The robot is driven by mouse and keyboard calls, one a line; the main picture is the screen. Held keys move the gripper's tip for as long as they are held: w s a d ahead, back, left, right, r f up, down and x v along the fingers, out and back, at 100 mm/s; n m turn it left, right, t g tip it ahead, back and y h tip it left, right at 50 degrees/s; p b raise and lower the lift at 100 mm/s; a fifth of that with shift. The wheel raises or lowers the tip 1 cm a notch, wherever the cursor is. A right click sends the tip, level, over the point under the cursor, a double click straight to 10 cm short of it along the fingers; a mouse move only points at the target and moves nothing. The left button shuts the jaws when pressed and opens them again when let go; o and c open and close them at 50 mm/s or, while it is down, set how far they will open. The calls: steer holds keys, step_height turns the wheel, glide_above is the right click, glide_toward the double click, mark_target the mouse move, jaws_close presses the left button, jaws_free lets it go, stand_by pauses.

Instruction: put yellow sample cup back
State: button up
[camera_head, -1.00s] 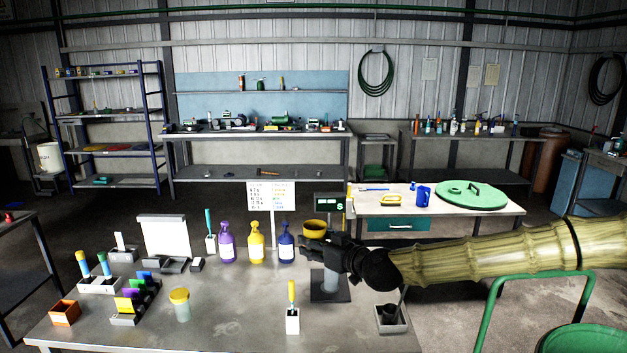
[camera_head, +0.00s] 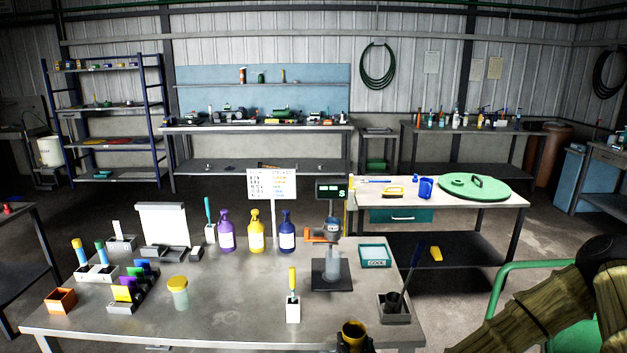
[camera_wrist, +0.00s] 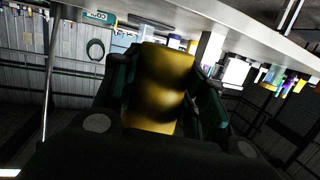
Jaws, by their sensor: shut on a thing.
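The yellow sample cup (camera_head: 352,329) is at the bottom edge of the head view, at the table's front edge. My gripper (camera_head: 354,345) is only partly in view there and is shut on the cup.
Purple (camera_head: 226,231), yellow (camera_head: 256,232) and blue (camera_head: 286,232) bottles stand behind. A white holder (camera_head: 293,312) with a yellow-handled tool and a grey holder (camera_head: 394,310) are near the front. A yellow-lidded jar (camera_head: 179,294) is at left. The table's middle is clear.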

steer(key=s+d+f+m+h+b, duration=0.2)
steer(key=s+d+f, duration=0.5)
steer(key=s, duration=0.4)
steer(key=shift+d+f+h, duration=0.3)
steer(key=shift+f+h, duration=0.3)
steer(key=shift+f, duration=0.3)
steer(key=shift+s+f, duration=0.1)
